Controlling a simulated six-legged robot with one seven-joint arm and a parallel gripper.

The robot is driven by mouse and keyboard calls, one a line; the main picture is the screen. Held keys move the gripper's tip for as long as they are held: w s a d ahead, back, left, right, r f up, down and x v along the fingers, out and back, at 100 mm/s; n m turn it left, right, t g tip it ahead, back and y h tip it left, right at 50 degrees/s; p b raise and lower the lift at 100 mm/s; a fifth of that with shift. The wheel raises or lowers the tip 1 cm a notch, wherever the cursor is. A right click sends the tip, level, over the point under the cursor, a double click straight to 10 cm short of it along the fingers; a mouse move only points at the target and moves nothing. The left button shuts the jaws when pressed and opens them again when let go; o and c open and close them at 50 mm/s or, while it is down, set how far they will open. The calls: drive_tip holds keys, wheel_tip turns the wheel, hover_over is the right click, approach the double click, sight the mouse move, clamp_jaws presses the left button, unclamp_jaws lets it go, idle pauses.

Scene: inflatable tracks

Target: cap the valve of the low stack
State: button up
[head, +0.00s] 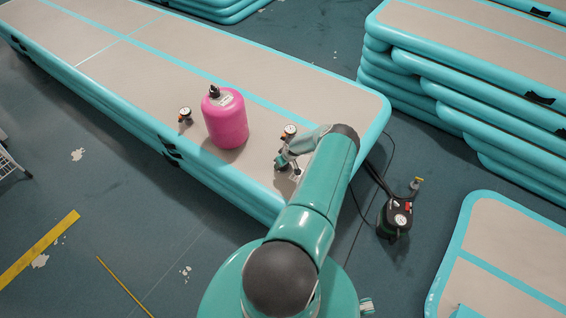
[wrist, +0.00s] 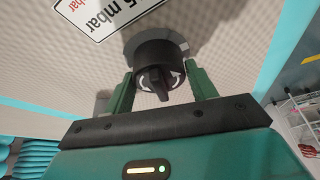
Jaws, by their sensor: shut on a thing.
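The low stack (head: 120,60) of tracks, beige on top with turquoise edges, runs from the upper left to the middle in the head view. My gripper (head: 287,166) is low over its right end; the valve is hidden there by my arm. In the wrist view my gripper's green fingers (wrist: 161,82) are shut on a black round cap (wrist: 160,52) with a raised grip bar. Behind the cap is a grey round patch (wrist: 138,42) on the beige surface. I cannot tell whether the cap is seated on the valve.
A pink bottle (head: 225,120) and two small gauges (head: 185,114) (head: 290,130) stand on the low stack. A taller stack (head: 470,90) is at right. A black pump (head: 395,218) with a hose is on the floor. A printed label (wrist: 100,14) lies beyond the cap.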

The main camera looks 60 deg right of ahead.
drive_tip(key=o, duration=1)
drive_tip(key=shift+o, duration=0.2)
drive_tip(key=v, duration=1.3)
drive_tip(key=shift+r, duration=0.45)
drive_tip(key=shift+s, duration=0.1)
